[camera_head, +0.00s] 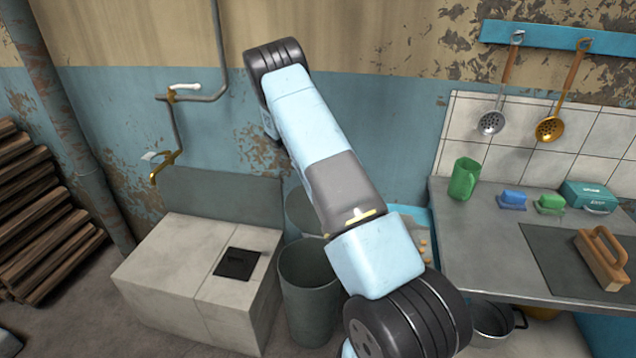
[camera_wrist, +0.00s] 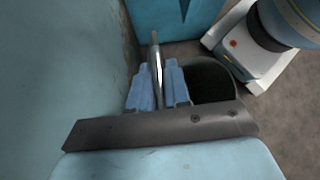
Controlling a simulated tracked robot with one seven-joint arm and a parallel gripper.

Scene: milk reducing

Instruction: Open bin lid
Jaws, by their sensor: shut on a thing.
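The grey-green bin (camera_head: 308,300) stands on the floor beside the concrete block in the head view. Its mouth looks uncovered. A rounded panel of the same colour, which looks like the bin lid (camera_head: 300,212), stands up behind the mouth, near the wall. In the wrist view my gripper (camera_wrist: 158,72) is shut on a thin, pale metallic edge, apparently the lid (camera_wrist: 155,48) seen edge-on. The dark bin opening (camera_wrist: 212,80) shows just right of the fingers. My arm hides the gripper and part of the bin in the head view.
A concrete block (camera_head: 180,270) with a black plate stands left of the bin. A counter (camera_head: 470,230) with a green mug (camera_head: 464,178) is at the right, a pot (camera_head: 492,322) beneath it. The peeling wall (camera_head: 230,130) is close behind.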

